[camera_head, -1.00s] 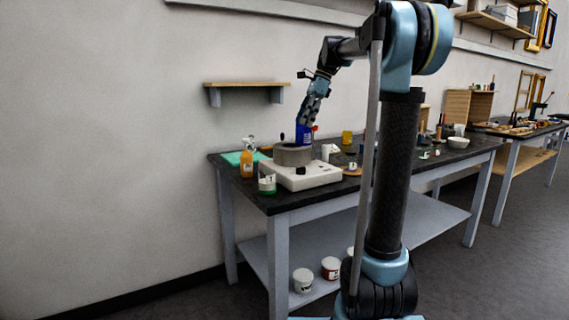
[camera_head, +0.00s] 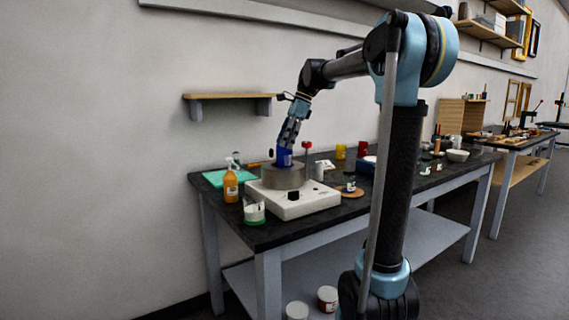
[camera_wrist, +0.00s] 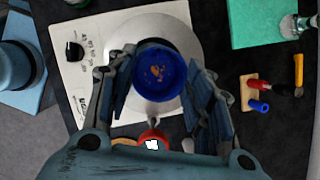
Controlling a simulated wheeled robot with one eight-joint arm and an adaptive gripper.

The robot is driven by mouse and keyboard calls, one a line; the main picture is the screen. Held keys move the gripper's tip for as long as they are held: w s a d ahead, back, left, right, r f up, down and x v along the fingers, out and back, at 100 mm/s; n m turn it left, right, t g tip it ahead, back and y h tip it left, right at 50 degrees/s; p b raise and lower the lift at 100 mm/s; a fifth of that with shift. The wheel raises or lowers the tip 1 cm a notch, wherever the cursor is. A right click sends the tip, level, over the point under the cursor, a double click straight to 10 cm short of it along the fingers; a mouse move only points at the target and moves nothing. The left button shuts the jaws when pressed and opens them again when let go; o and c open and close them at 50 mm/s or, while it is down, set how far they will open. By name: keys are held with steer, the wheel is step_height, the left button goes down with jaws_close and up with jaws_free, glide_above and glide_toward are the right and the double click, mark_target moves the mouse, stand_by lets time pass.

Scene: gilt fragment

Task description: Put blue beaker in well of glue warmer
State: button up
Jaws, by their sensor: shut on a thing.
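The blue beaker (camera_head: 284,157) is held upright by my gripper (camera_head: 289,144) at the glue warmer (camera_head: 293,201). The glue warmer is a white box with a dial and a grey round pot on top. In the head view the beaker's lower part is hidden by the pot's rim, so its base seems to be in or just behind the well opening. In the wrist view the beaker (camera_wrist: 158,72) shows from above, with brownish bits inside, between the blue finger pads of my gripper (camera_wrist: 160,90). The grey ring of the pot (camera_wrist: 192,35) surrounds it; the well's depth is hidden.
An orange spray bottle (camera_head: 231,183) and a glass jar with a green base (camera_head: 254,208) stand left and front of the warmer. A white cup (camera_head: 319,170) and a red-topped item (camera_head: 307,147) are close on its right. A green mat (camera_head: 214,178) lies behind left.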

mark_target(285, 155)
steer(key=shift+x, duration=1)
steer(key=shift+d+f, duration=0.1)
steer(key=shift+f, duration=2)
steer(key=o, duration=1.4)
steer(key=shift+c, duration=0.2)
steer(key=s+v, duration=0.1)
steer(key=v, duration=1.1)
steer(key=shift+w, duration=0.4)
steer(key=shift+d, duration=0.1)
